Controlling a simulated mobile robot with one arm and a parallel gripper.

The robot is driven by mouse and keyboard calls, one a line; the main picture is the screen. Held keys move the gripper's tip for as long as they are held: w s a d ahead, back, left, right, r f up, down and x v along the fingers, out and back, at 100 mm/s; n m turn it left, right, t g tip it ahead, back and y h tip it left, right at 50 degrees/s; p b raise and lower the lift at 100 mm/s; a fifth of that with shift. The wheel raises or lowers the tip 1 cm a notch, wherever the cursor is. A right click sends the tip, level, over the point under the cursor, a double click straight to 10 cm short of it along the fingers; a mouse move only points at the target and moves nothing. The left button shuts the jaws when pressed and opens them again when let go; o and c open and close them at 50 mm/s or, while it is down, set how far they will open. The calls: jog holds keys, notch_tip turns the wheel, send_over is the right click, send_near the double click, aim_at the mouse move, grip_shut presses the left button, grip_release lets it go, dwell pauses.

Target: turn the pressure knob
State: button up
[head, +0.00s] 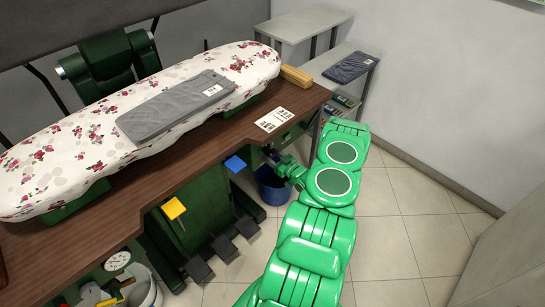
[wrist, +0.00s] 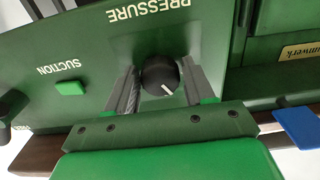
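The pressure knob (wrist: 160,76) is round and black with a white pointer line, which points to the lower right in the wrist view. It sits on a green panel (wrist: 75,42) below the upside-down word PRESSURE. My gripper (wrist: 158,68) is open, with one grey finger on each side of the knob. A gap shows between the knob and each finger, so they seem not to touch it. In the head view my gripper (head: 272,158) is at the front right edge of the ironing table (head: 150,180), and the knob is hidden.
A green SUCTION button (wrist: 70,88) is left of the knob, and a blue pedal-like tab (wrist: 297,127) is at the right. In the head view a blue bucket (head: 270,190) stands below my gripper. A grey folded garment (head: 175,105) lies on the floral board. Tiled floor at right is clear.

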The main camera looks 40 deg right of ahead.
jog(key=c, duration=0.7)
jog(key=shift+n, duration=3)
jog(key=o, duration=1.1)
